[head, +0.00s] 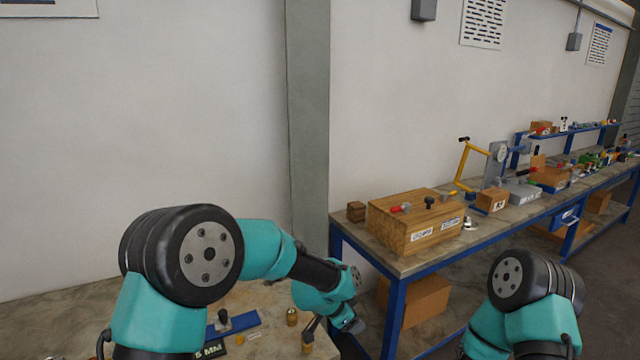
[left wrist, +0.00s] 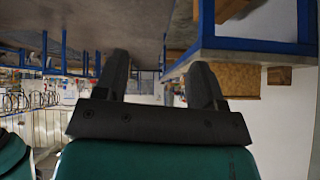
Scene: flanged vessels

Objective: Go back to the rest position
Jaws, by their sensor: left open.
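My left gripper (left wrist: 160,78) shows in the left wrist view with its two dark fingers spread apart and nothing between them. In the head view my left arm reaches across the bottom from the left, and its wrist end hangs over or beside the near table's right edge; the fingers are hard to make out there. My right arm shows at the lower right of the head view, but its gripper is out of the frame.
A blue-framed workbench (head: 410,262) runs along the wall to the right. It carries a wooden box (head: 415,222), a smaller box (head: 492,200) and a yellow-armed device (head: 468,165). A cardboard box (head: 425,300) sits below. A grey pillar (head: 308,110) stands behind.

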